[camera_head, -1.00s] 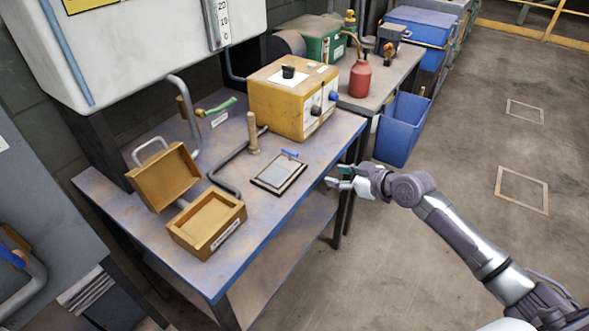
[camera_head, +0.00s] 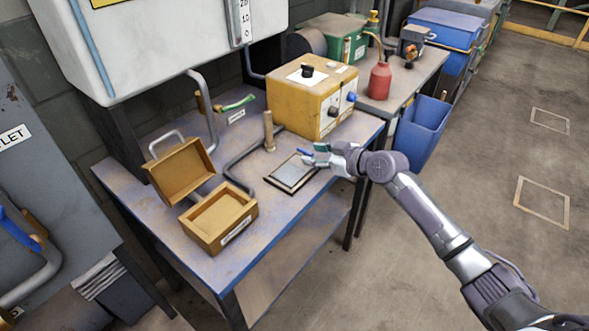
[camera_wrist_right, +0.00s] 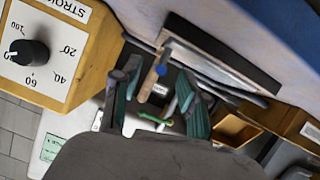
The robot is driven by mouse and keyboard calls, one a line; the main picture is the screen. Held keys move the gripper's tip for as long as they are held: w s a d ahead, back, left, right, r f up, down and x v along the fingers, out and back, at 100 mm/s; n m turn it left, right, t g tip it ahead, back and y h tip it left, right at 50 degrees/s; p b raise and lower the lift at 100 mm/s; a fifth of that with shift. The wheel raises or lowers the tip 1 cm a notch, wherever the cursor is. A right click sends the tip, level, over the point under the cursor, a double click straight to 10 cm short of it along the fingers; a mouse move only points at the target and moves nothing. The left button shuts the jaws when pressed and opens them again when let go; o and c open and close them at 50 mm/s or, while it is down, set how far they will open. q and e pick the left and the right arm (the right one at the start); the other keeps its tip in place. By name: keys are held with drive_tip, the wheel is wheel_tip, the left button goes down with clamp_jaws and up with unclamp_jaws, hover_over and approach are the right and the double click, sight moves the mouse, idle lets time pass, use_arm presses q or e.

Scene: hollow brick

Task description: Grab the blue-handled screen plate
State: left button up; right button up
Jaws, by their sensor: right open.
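The screen plate (camera_head: 290,176), a dark-framed grey panel, lies flat on the blue workbench (camera_head: 268,228). Its short blue handle (camera_head: 305,153) is at the far end. My right gripper (camera_head: 308,155) is open beside the handle, reaching in from the right over the bench edge. In the right wrist view, the blue handle (camera_wrist_right: 162,69) shows end-on between the spread fingers of my right gripper (camera_wrist_right: 160,75). Contact cannot be told. My left gripper is not in view.
A yellow control box (camera_head: 305,100) stands behind the plate. A wooden-handled lever (camera_head: 268,132) stands left of it. An open ochre box (camera_head: 220,217) is at the front left. A red bottle (camera_head: 380,81) stands on the farther table. Floor is clear at right.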

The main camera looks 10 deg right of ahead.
sight(311, 154)
drive_tip(key=shift+x, duration=1.6)
drive_tip(key=shift+s, duration=0.1)
clamp_jaws()
